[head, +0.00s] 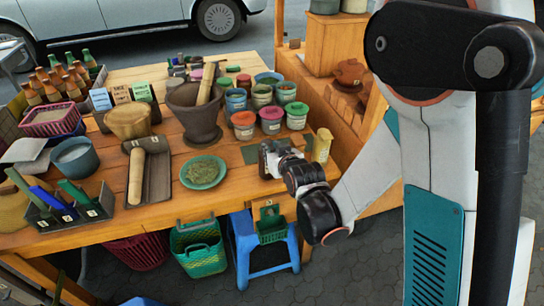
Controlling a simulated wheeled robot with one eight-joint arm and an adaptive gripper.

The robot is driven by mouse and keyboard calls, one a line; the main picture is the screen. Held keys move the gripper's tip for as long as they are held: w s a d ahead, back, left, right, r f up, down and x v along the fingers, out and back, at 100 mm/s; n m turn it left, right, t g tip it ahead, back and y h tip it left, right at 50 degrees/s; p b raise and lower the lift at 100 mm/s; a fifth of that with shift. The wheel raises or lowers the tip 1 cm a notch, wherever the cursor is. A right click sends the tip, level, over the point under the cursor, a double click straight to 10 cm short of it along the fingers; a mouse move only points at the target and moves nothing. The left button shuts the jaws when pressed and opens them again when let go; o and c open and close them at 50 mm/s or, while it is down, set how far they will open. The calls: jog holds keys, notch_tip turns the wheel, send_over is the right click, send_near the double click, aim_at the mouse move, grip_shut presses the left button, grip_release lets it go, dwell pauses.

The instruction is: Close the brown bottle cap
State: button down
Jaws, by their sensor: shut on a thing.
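My gripper (270,158) is low over the right front part of the wooden table (235,195), beside a dark green mat (250,154). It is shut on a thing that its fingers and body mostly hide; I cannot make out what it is. Several brown bottles (54,84) with green or pale tops stand in a crate at the back left, away from my gripper. I cannot tell a loose brown cap or an open bottle at this size.
A yellow container (321,145) stands just right of my gripper. A green plate (203,172) of herbs lies to its left. Coloured tubs (271,119) and a dark mortar (195,112) with a pestle stand behind. A blue stool (263,247) is below the front edge.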

jog(key=shift+f, duration=0.15)
dwell(0.4)
jog(key=c, duration=1.4)
grip_release()
jog(key=shift+c, duration=0.2)
jog(key=v, duration=1.2)
jog(key=shift+f, duration=0.15)
